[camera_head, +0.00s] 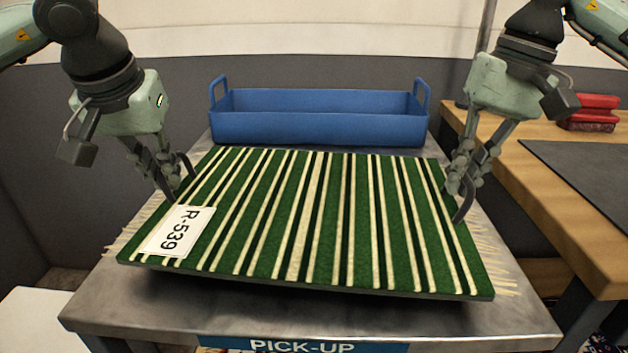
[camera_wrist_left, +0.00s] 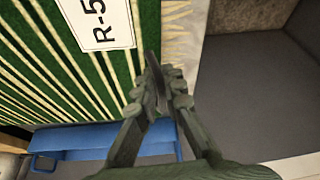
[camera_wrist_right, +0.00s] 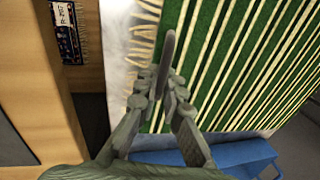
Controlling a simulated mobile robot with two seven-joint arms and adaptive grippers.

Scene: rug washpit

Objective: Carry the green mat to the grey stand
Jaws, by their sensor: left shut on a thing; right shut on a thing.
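The green mat (camera_head: 330,225) has cream and dark stripes, pale fringes at its left and right ends and a white label reading R-539 (camera_head: 176,231). It is held slightly tilted over the grey metal table marked PICK-UP (camera_head: 300,318), with a dark shadow under its front edge. My left gripper (camera_head: 177,190) is shut on the mat's left edge, close to the label. My right gripper (camera_head: 461,200) is shut on the mat's right edge. Both edges also show in the left wrist view (camera_wrist_left: 120,60) and the right wrist view (camera_wrist_right: 185,60). I cannot identify the grey stand in these frames.
A blue bin (camera_head: 318,118) with two handles stands at the back of the metal table. A wooden table (camera_head: 520,170) on the right holds a dark flat sheet (camera_head: 590,170) and red folded pieces (camera_head: 592,112). A grey wall (camera_head: 320,70) lies behind.

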